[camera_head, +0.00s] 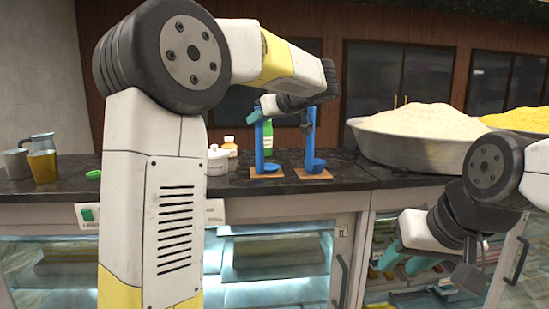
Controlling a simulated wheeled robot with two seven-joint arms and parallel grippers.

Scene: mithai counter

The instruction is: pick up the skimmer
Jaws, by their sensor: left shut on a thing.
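Two blue long-handled utensils stand upright at the back of the dark counter, each over a small tan board. The left one, which looks like the skimmer (260,145), has a wide low end over the left board (281,175). The right one (310,148) has a rounded, ladle-like bowl over the right board (327,175). My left gripper (260,111) reaches over from above, shut on the top of the skimmer's handle. Whether the skimmer touches its board is unclear. My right gripper (403,261) is in front of the counter at lower right, teal fingers apart, empty.
A large metal pan of pale powder (424,123) stands right of the utensils, with a yellow heap (522,119) beyond. A green bottle (268,138), an orange-brown jar (230,146) and a white pot (217,160) are close by. A jug (42,160) stands far left.

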